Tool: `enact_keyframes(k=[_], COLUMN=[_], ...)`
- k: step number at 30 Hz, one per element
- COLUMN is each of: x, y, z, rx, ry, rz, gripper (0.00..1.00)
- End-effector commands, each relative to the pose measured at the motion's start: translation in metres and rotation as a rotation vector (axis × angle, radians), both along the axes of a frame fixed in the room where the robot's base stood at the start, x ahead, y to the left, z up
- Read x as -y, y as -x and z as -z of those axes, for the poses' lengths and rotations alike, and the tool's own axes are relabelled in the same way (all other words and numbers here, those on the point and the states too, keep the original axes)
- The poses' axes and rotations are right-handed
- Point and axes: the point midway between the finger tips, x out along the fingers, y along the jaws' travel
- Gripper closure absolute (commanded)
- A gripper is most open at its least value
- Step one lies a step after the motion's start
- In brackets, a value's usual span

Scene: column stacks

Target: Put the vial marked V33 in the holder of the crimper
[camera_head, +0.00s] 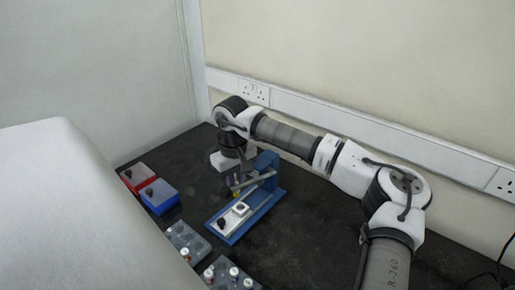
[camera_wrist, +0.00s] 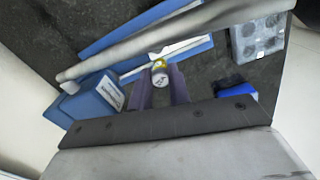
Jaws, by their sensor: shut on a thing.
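My gripper (camera_wrist: 161,82) is shut on a vial (camera_wrist: 160,77) with a pale cap that carries small dark marks, too small to read surely. Its purple fingers are on both sides of the vial, and a yellow part shows just beyond the cap. In the head view my gripper (camera_head: 233,187) hangs over the blue crimper (camera_head: 262,205), near its upright and lever. The crimper's white block (camera_head: 233,217) sits at the front of its base. In the wrist view the crimper's pale lever (camera_wrist: 120,50) crosses beside the vial, and its blue upright (camera_wrist: 95,98) is at left. The holder is not clearly seen.
Grey racks with vials (camera_head: 187,241) (camera_head: 231,277) stand at the front. A red bin (camera_head: 131,182) and a blue bin (camera_head: 160,203) are at left. A large white shape fills the left foreground. The dark bench right of the crimper is clear up to my arm.

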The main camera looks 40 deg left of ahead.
Motion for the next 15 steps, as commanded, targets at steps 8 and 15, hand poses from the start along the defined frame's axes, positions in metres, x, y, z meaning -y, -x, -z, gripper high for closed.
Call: enact_keyframes(k=[8,15], x=[0.006,0.005], y=[0.004,0.004], z=[0.008,0.025], rx=[-0.001,-0.002], ry=[-0.002,-0.002], rz=[-0.057,-0.054], gripper=[1.0,1.0])
